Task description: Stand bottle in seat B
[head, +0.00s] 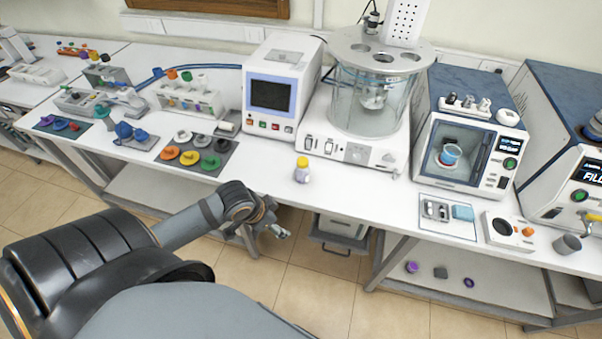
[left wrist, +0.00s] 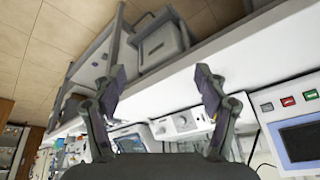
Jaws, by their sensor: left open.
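A small bottle (head: 302,173) with a yellow cap and a pale, purplish body stands upright on the white bench, near its front edge. My left gripper (head: 280,232) is in front of the bench edge, below and left of the bottle and apart from it. In the left wrist view its two fingers (left wrist: 162,76) are spread with nothing between them. I cannot make out the bottle in that view. The glass bath (head: 370,100) behind the bottle has a round lid with several holes. No label B is readable, so I cannot tell which place is seat B. My right gripper is not in view.
A white device with a dark screen (head: 270,94) stands behind left of the bottle. A mat with coloured round pieces (head: 226,163) lies left. A blue-topped oven (head: 468,150) stands right. The bench around the bottle is clear. A drawer box (head: 340,236) hangs under the bench.

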